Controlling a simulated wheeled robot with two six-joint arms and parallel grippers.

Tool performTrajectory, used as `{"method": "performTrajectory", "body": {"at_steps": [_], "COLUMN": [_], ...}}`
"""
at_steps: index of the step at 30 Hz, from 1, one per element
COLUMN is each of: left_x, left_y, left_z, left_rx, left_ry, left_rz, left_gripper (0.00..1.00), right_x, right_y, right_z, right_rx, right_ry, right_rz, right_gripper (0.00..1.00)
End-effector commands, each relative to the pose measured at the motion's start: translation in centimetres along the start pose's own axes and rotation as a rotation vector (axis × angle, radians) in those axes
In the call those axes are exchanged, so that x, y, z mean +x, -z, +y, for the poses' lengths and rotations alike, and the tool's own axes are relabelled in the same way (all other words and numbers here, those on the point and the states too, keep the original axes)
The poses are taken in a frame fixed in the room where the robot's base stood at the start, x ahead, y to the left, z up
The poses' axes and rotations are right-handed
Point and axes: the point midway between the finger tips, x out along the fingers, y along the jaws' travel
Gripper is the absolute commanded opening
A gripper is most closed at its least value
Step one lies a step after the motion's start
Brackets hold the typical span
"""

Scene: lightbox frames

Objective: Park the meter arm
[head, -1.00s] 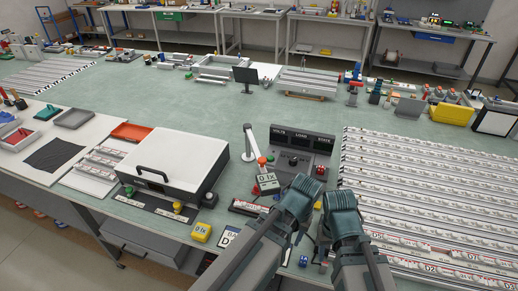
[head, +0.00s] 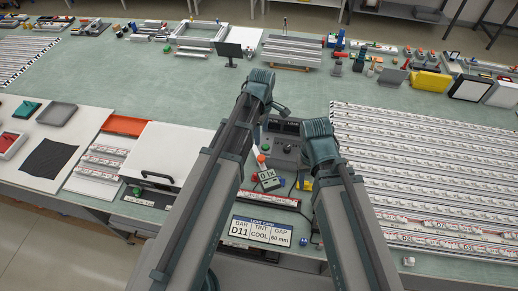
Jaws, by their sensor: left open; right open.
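The meter console (head: 283,150), a grey box with a dark display at its back, stands mid-table between my two arms. A short white piece (head: 257,160), perhaps part of the meter arm, shows at its left beside an orange knob; my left arm hides the rest. A small grey meter box (head: 268,179) marked 0.1X sits in front of the console. My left gripper (head: 281,108) is beyond the console's back left, open, with its fingers mostly hidden. My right gripper (head: 319,150) is at the console's right side, open, its fingertips hidden behind the wrist. Neither visibly holds anything.
A white-lidded box (head: 165,150) is at left, partly behind my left arm. Striped bars (head: 430,165) fill the right. The green table (head: 150,75) is clear at the back left.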

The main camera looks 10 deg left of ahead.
Motion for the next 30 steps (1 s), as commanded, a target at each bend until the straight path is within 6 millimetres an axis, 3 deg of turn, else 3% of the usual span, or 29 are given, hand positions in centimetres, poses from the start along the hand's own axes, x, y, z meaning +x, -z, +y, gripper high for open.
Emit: {"method": "performTrajectory", "body": {"at_steps": [11, 30], "left_x": [2.1, 10.9], "left_y": [0.0, -0.1], "left_z": [0.0, 0.0], "left_rx": [0.003, 0.004], "left_ry": [0.0, 0.0], "left_rz": [0.0, 0.0], "left_gripper": [0.71, 0.71], "right_x": [2.1, 10.9], "right_y": [0.1, 0.8], "right_z": [-0.2, -0.9], "right_rx": [-0.01, -0.031], "right_ry": [-0.001, -0.004], "right_rz": [0.001, 0.004], "right_gripper": [0.5, 0.5]}}
